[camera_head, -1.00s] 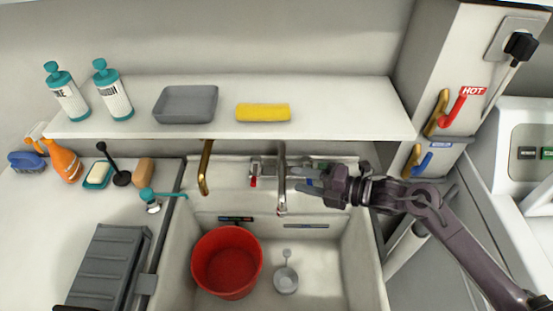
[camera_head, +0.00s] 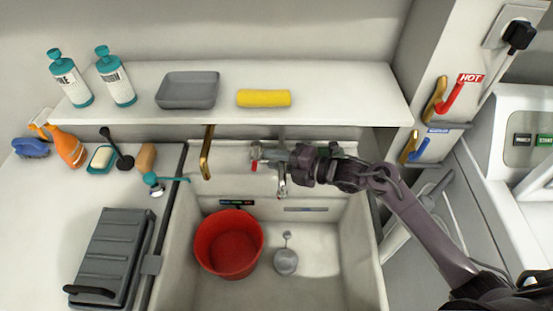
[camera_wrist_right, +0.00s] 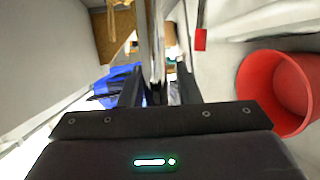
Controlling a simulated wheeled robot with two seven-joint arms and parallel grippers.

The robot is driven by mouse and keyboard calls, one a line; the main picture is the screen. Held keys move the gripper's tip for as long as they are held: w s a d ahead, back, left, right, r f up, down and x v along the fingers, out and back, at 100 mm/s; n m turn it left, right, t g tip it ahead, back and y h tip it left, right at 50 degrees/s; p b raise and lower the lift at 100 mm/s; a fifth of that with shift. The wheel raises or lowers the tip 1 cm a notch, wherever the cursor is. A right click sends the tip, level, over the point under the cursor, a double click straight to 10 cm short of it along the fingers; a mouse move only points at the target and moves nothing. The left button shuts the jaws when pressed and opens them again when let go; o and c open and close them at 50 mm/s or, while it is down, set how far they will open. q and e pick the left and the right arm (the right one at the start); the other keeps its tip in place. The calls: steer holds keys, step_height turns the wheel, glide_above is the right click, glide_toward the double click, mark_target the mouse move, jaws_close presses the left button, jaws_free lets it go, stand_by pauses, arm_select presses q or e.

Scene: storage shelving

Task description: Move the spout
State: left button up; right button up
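The silver spout (camera_head: 282,187) stands at the back of the sink, its lower end hanging over the basin. My right gripper (camera_head: 284,160) reaches in from the right at the spout's upper part. In the right wrist view, the spout (camera_wrist_right: 156,45) runs upright between the two fingers of the right gripper (camera_wrist_right: 160,82). The fingers stand apart, with a gap visible on the spout's right side. The gripper and wrist hide part of the spout and its base in the head view. My left gripper is not in view.
A red bucket (camera_head: 229,244) and a grey strainer-like item (camera_head: 286,262) sit in the sink (camera_head: 325,285). A brass spout (camera_head: 207,155) hangs left of the silver one. A shelf (camera_head: 330,95) overhangs the sink's back. Red (camera_head: 451,98) and blue (camera_head: 420,149) handles are at right.

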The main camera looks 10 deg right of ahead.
jaws_close()
steer(key=shift+a, duration=0.15)
steer(key=w+a+m+t+h+b, duration=0.2)
steer(key=w+a+m+t+h, duration=0.3)
steer(key=a+m+t+h, duration=0.1)
steer(key=shift+w+a+m+h+b, duration=0.2)
steer(key=shift+a+m+h+b, duration=0.2)
steer(key=shift+m+h, duration=0.75)
steer(key=shift+h, duration=0.25)
